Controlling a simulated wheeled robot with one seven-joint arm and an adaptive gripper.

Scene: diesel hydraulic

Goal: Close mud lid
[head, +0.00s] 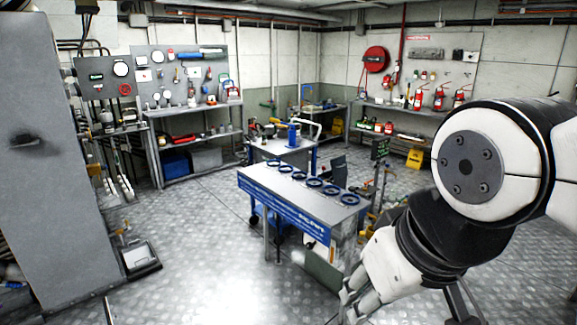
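I cannot pick out a mud lid for certain. A low dark box with a pale top (138,257) sits on the floor at the left, beside a large grey panel. A grey-green flat panel (322,271) hangs tilted below the near right end of the blue-fronted bench; whether it is a lid is unclear. My arm comes in from the right, and my gripper (352,296) points down at the lower middle right, in front of the bench. Its fingers are small and partly hidden by the wrist, so its opening does not show. I see nothing held.
The blue-fronted bench (270,194) with several dark rings stands mid-room, with a second table (275,150) behind it. The large grey panel (40,150) blocks the left side. Shelves and fire extinguishers (439,98) line the walls. Metal floor (205,240) is clear between panel and bench.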

